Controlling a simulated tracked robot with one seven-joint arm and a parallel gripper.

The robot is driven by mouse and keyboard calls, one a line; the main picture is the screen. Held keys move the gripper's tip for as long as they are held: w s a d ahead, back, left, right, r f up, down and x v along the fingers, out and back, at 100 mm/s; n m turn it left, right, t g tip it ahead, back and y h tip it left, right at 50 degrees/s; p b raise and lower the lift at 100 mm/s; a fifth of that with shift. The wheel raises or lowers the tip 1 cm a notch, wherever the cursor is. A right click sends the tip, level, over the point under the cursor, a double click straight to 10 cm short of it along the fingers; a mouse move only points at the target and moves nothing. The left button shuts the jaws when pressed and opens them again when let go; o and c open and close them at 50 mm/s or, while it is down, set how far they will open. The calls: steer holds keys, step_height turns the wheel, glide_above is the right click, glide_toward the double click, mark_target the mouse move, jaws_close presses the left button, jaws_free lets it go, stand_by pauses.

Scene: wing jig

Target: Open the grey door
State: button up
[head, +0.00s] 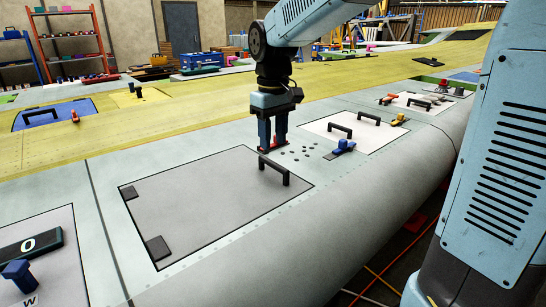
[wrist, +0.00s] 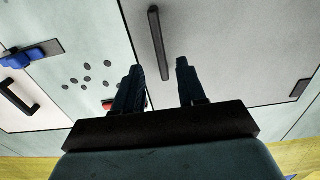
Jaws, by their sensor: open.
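The grey door (head: 205,205) is a flat panel set in the pale wing skin, and it lies shut in the head view. Two dark hinges sit along its left edge. A black bar handle (head: 273,170) stands near its right edge. My gripper (head: 272,150) is open and points down just behind the handle, near the door's far right corner. In the wrist view the handle (wrist: 160,43) lies ahead of my open fingers (wrist: 158,85), apart from them, with nothing between them. A red piece (head: 266,149) lies by my fingertips, partly hidden.
A white panel (head: 348,132) with black handles and a blue latch (head: 343,147) lies to the right, past a group of small holes. A panel with a blue knob (head: 17,273) is at the lower left. Yellow skin (head: 150,118) runs behind.

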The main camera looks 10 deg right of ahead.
mark_target(274, 162)
steer(key=shift+f, duration=2.95)
steer(key=shift+c, duration=0.3)
jaws_close()
